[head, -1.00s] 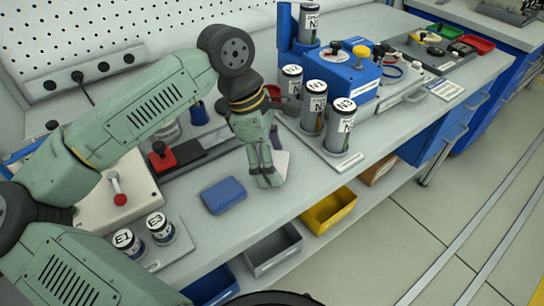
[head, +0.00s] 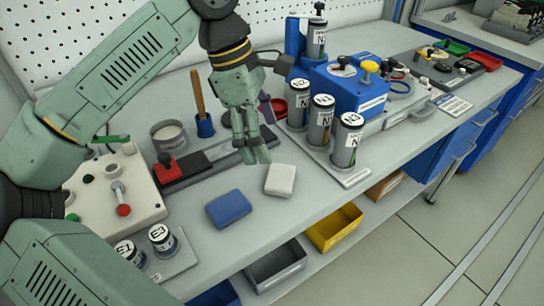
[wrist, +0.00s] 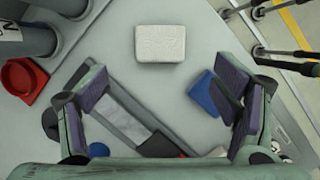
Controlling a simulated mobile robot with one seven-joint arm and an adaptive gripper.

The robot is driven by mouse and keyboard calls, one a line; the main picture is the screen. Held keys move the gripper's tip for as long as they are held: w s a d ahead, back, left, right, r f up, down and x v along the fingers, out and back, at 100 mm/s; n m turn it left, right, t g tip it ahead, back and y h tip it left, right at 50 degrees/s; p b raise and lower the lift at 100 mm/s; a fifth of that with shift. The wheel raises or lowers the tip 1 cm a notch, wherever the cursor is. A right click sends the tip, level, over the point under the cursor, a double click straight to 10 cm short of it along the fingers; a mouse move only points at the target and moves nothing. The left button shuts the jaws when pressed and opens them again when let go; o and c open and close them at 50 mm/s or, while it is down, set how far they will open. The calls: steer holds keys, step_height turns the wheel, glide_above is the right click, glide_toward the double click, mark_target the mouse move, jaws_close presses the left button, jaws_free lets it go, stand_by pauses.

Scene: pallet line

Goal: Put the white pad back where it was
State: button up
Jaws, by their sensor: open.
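The white pad (head: 280,180) lies flat on the grey bench top, to the right of a blue pad (head: 229,209). In the wrist view the white pad (wrist: 160,44) lies ahead of the open fingers, with nothing between them and it. My gripper (head: 258,158) is raised above the bench, behind and a little left of the white pad, and apart from it. In the wrist view my gripper (wrist: 165,110) has its fingers spread wide and holds nothing. The blue pad (wrist: 198,94) is partly hidden behind the right finger there.
Several labelled grey cylinders (head: 320,122) stand on a plate right of the pad. A red dish (wrist: 22,84) is near them. A dark rail with a red block (head: 167,168) lies behind. A yellow bin (head: 334,228) is below the bench edge. Bench around the white pad is clear.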

steer(key=shift+v, duration=1.25)
